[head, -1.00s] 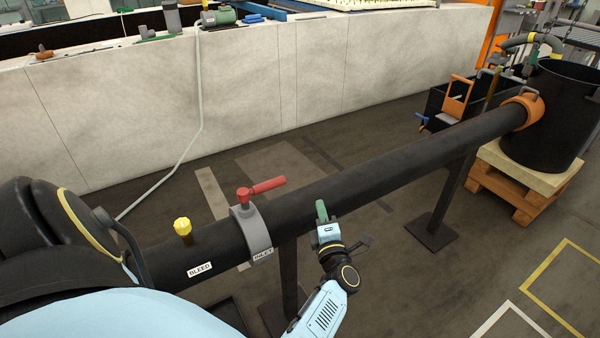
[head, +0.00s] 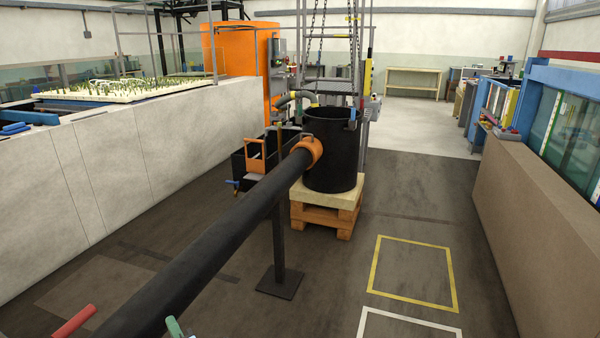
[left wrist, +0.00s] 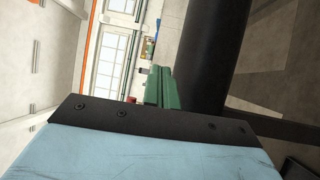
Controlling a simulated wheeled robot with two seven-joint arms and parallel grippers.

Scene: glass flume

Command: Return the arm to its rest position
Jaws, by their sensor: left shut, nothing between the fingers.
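My left gripper (head: 174,327) shows only as a green fingertip at the bottom edge of the head view, just right of the black pipe. The rest of that arm is out of the picture. In the left wrist view its green fingers (left wrist: 162,88) lie together, shut and empty. The black pipe (left wrist: 212,50) runs close beside them there, and I cannot tell how wide the gap is. My right gripper is in neither view.
The black pipe (head: 215,248) runs up to an orange collar (head: 309,150) at a black barrel (head: 333,155) on a pallet (head: 325,212). A red handle (head: 70,322) shows at lower left. A post (head: 279,250) supports the pipe. Floor around the yellow outline (head: 412,306) is clear.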

